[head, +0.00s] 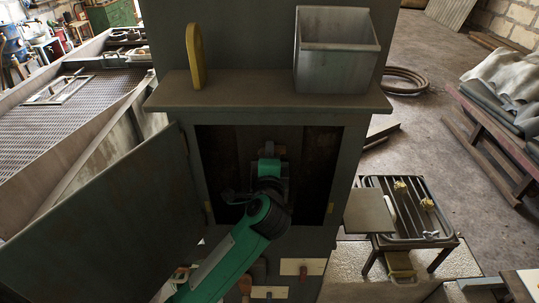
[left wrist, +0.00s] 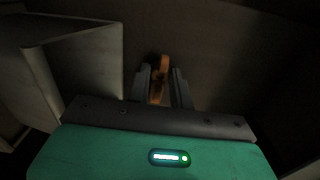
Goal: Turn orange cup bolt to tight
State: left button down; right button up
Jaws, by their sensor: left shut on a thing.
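The orange cup bolt (head: 272,149) is inside the dark, open cabinet, near the top of the opening in the head view. My left gripper (head: 268,163) reaches into the cabinet from below. In the left wrist view, the orange bolt (left wrist: 163,68) stands between the two grey fingers of the left gripper (left wrist: 160,86), and they are shut on it. The far part of the bolt and what it is set in are dark and hard to make out. My right gripper is not in view.
The cabinet door (head: 95,225) stands open on the left. A rack (head: 405,210) stands at right. The cabinet walls leave little room around my left arm.

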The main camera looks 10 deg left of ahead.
pick_arm(q)
jog(key=shift+m+p, duration=0.6)
jog(key=shift+m, duration=8.1)
jog(key=c, duration=1.3)
grip_release()
jog(key=shift+o, duration=0.2)
